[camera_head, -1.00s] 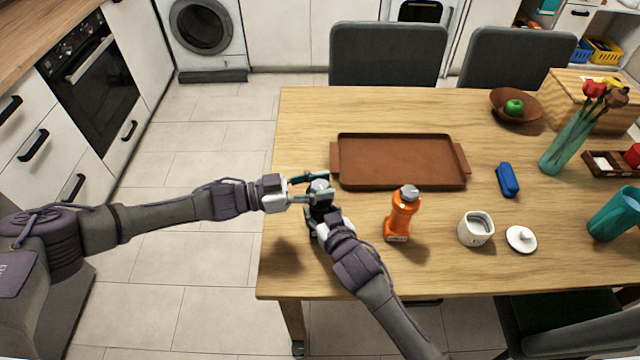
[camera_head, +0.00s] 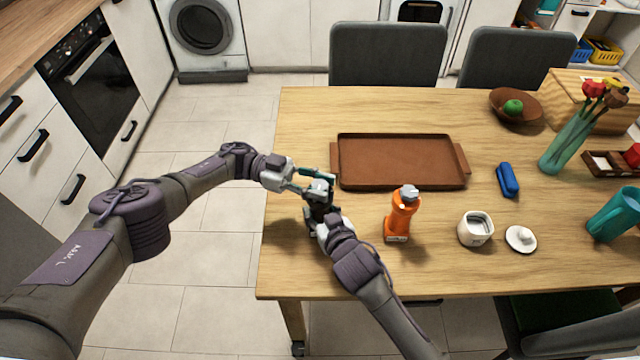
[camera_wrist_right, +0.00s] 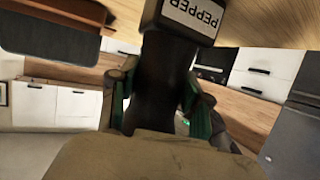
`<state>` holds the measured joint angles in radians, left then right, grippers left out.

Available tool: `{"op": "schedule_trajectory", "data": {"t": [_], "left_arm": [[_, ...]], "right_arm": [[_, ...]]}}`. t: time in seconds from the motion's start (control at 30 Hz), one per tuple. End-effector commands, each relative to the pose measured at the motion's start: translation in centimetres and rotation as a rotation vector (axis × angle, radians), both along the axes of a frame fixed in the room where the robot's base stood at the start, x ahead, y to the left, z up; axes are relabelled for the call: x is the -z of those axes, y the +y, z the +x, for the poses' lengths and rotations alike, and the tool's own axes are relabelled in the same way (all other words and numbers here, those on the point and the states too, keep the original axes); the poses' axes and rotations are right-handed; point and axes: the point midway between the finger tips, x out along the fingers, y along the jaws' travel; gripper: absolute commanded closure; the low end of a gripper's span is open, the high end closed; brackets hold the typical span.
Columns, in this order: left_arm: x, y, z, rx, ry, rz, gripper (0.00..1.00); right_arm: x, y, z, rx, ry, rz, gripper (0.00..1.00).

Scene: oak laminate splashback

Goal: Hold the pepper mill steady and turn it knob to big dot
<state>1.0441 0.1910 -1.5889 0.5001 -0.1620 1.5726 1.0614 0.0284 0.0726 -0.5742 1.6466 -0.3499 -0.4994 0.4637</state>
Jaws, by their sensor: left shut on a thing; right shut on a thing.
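The pepper mill (camera_head: 318,197) stands at the left part of the table, dark with a grey top, mostly hidden by my grippers. My left gripper (camera_head: 313,182) comes in from the left and is shut on the knob at its top. My right gripper (camera_head: 322,218) is shut around the dark body lower down. In the right wrist view the mill's body (camera_wrist_right: 160,70) runs between the green finger pads of my right gripper (camera_wrist_right: 155,98), with a white PEPPER label (camera_wrist_right: 198,14) at the picture's top. I cannot make out the dots on the knob.
The table's left edge is close to the mill.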

Motion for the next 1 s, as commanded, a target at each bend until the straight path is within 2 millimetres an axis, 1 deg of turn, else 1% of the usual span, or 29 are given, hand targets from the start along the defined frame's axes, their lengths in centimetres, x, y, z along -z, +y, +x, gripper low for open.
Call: {"op": "schedule_trajectory", "data": {"t": [0.47, 0.5, 0.63, 0.67, 1.0], "left_arm": [[-0.10, -0.03, 0.03, 0.009, 0.004, -0.001, 0.98], [-0.10, -0.03, 0.03, 0.009, 0.004, -0.002, 0.62], [-0.08, -0.02, 0.00, 0.010, 0.004, -0.001, 0.40], [-0.08, -0.02, 0.00, 0.010, 0.004, -0.001, 0.36], [-0.13, 0.03, -0.03, 0.011, 0.003, 0.000, 0.36]], "right_arm": [[0.09, 0.15, -0.14, -0.004, 0.001, -0.001, 0.94], [0.09, 0.15, -0.14, -0.004, 0.001, -0.001, 0.94], [0.09, 0.13, -0.13, -0.003, 0.002, 0.000, 0.94], [0.09, 0.12, -0.12, -0.002, 0.002, -0.001, 0.94], [0.09, 0.04, -0.07, -0.001, 0.002, 0.000, 0.94]]}}
